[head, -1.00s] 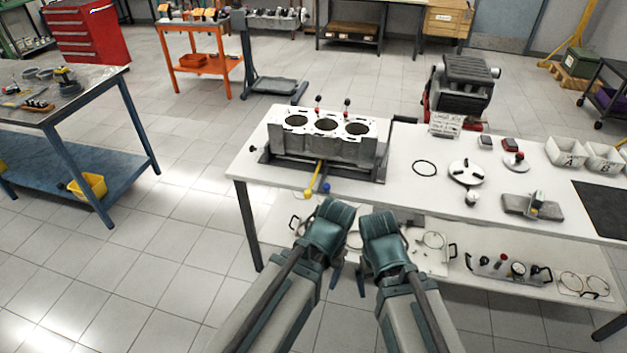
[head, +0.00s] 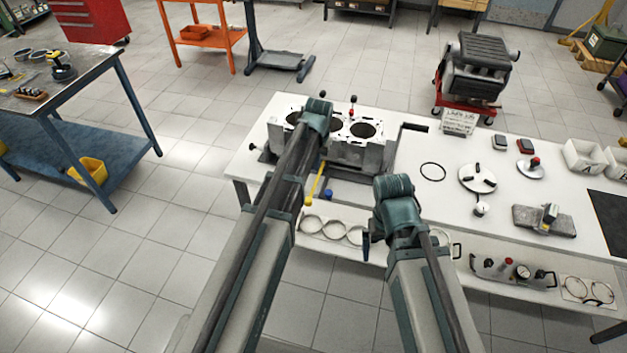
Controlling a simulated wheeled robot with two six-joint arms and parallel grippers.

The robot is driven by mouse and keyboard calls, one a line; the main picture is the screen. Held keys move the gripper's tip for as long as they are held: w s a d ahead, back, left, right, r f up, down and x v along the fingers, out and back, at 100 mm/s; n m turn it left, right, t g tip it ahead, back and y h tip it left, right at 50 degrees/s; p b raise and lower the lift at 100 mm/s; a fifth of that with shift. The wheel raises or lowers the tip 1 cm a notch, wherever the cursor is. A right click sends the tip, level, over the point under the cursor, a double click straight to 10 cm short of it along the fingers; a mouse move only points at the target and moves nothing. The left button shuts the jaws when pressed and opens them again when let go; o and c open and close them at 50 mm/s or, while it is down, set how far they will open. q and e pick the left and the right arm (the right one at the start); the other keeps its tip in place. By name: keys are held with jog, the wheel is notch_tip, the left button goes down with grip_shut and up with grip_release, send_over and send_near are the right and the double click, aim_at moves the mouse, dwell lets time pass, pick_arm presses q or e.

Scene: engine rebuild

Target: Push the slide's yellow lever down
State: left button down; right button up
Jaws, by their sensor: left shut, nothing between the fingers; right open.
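The yellow lever (head: 315,184) slants out from the front of the dark slide frame (head: 352,185) under the engine block, its knob end toward me over the table's front edge. A small blue knob (head: 328,194) sits just right of it. The grey engine block (head: 355,152) rests on the slide, its left part hidden by my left arm. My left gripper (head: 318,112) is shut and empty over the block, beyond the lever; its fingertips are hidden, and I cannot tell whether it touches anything. My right gripper (head: 367,243) is open and empty in front of the table edge, right of the lever.
The white table (head: 415,215) holds a black ring (head: 433,171), a round plate (head: 478,177) and a grey block (head: 543,219) to the right. A lower shelf holds rings and gauges. Two red-and-black-knobbed stems rise behind the engine block.

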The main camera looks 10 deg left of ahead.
pick_arm(q)
jog(key=shift+w+a, duration=0.1)
jog(key=shift+w, duration=0.05)
jog(key=f+b, duration=0.8)
jog(key=a+f+b, duration=0.1)
jog(key=f+b, duration=0.3)
jog(key=shift+f, duration=0.2)
jog(key=shift+s+a+f+b, duration=0.1)
jog(key=shift+s+f+b, duration=0.2)
jog(key=shift+s+b, duration=0.2)
